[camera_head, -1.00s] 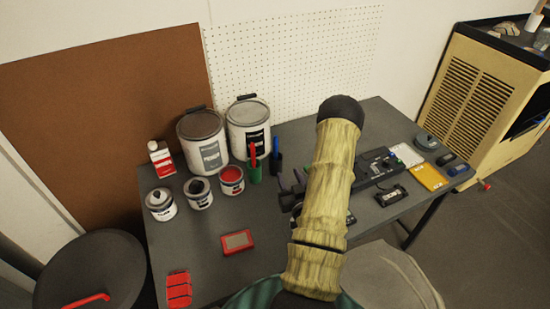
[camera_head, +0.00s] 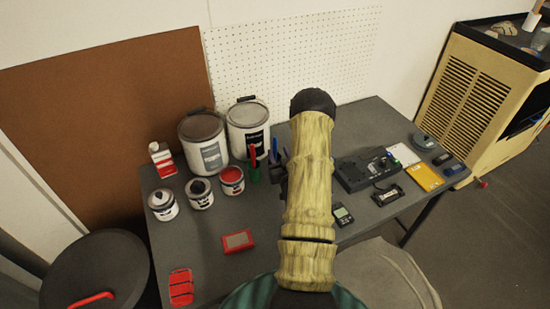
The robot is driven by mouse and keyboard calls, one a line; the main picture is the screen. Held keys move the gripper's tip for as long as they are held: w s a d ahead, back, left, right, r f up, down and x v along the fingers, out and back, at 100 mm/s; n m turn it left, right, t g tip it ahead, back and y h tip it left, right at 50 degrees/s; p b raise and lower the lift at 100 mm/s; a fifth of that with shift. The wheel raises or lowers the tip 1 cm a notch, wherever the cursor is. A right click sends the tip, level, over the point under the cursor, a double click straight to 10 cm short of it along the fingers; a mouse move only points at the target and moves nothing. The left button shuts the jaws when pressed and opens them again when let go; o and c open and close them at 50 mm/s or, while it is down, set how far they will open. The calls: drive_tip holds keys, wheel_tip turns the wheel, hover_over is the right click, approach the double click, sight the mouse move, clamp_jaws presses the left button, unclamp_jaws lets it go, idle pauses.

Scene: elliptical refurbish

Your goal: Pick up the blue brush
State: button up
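The blue brush (camera_head: 275,147) stands upright on the table beside the red-handled brush (camera_head: 253,155), which is in a green holder (camera_head: 255,175). Only the upper part of its blue handle shows clearly; its lower part is hidden by dark parts of my gripper and arm. My gripper (camera_head: 278,170) is at the left side of my wood-textured arm, close by the blue brush. I cannot tell whether its fingers are open, or whether they touch the brush.
Two large paint cans (camera_head: 203,143) stand behind, near the pegboard (camera_head: 290,60). Several small cans and a red box (camera_head: 238,241) are on the left of the grey table (camera_head: 215,275). A black device (camera_head: 365,172) and a yellow item (camera_head: 425,177) lie at the right.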

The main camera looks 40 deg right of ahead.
sight(275, 147)
drive_tip(key=shift+w, duration=0.15)
drive_tip(key=p+x, duration=0.1)
drive_tip(key=x, duration=0.3)
drive_tip(key=shift+w+d+f+p, duration=0.1)
drive_tip(key=shift+w+d+p, duration=0.15)
drive_tip(key=shift+w, duration=0.2)
clamp_jaws()
